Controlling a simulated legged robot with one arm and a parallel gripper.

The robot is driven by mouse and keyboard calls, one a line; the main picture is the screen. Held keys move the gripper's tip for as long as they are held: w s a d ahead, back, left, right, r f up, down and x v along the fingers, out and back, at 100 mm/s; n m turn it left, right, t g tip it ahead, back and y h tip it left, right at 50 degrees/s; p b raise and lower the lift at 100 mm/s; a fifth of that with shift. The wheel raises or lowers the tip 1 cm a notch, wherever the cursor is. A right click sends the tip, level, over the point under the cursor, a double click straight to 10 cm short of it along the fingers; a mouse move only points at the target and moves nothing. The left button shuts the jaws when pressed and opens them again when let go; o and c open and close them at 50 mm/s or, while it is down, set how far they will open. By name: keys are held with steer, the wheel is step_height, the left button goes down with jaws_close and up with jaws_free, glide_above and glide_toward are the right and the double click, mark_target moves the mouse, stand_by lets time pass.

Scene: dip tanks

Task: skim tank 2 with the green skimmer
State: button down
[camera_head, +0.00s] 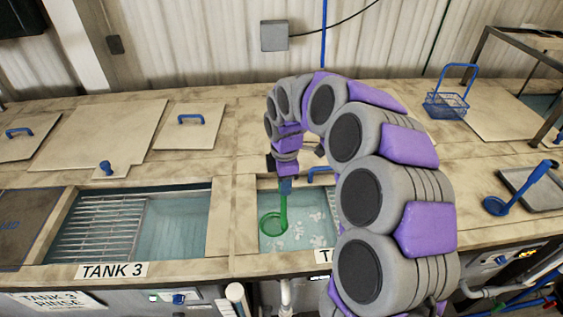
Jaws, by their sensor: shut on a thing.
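The green skimmer (283,210) hangs below my gripper (286,174), which is shut on its blue upper end. The skimmer's round green head is inside the open tank (252,247) just right of tank 3, at the left side of the opening. I cannot tell whether the head touches the water. White patches (318,241) float on the water right of the head. The tank's label (322,256) is mostly hidden behind my arm, with only a T showing. My arm also hides the tank's right part.
Tank 3 (223,237) is open on the left, with a metal rack (97,226) in it. Beige lids with blue handles lie behind. A blue wire basket (447,104) stands at the back right. A blue ladle-like tool (521,190) rests at a grey tray (545,196) on the right.

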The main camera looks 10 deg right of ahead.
mark_target(285, 215)
steer(key=shift+w+a, duration=0.1)
steer(key=shift+w, duration=0.2)
steer(key=shift+w+f, duration=0.15)
steer(key=shift+w, duration=0.05)
steer(key=shift+d+f, duration=0.2)
steer(key=shift+f, duration=0.15)
steer(key=f+b, duration=0.1)
steer(key=f, duration=0.4)
steer(key=f+b, duration=0.2)
steer(key=f, duration=0.3)
steer(key=f+b, duration=0.1)
steer(key=f, duration=0.4)
steer(key=shift+d, duration=0.3)
steer(key=shift+f+b, duration=0.3)
steer(key=shift+f, duration=0.1)
steer(key=shift+a, duration=0.2)
